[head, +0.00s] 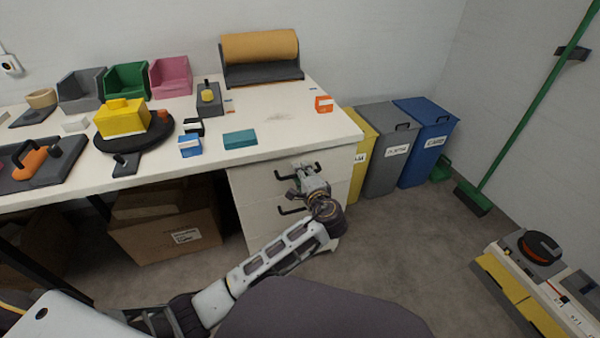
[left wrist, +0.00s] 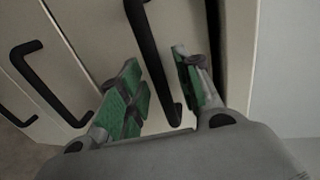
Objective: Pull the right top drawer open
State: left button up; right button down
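The white drawer unit under the right end of the desk has a top drawer (head: 256,187) with a black bar handle (head: 282,176). My left gripper (head: 303,172) is at this handle, in front of the drawer face. In the left wrist view the top handle (left wrist: 152,55) runs between the two green-padded fingers of the left gripper (left wrist: 160,85). The fingers stand apart, one on each side of the bar, with a visible gap to it. Whether the drawer is fully shut is hard to tell. My right gripper is out of view.
A lower drawer handle (head: 291,211) sits below; another handle (left wrist: 45,85) shows in the wrist view. A cardboard box (head: 150,243) stands under the desk. Yellow, grey (head: 385,160) and blue (head: 428,145) bins stand to the right. The floor (head: 400,250) before the bins is clear.

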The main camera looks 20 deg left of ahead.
pick_arm(q)
jog(key=shift+c, duration=0.2)
grip_shut()
dwell(0.5)
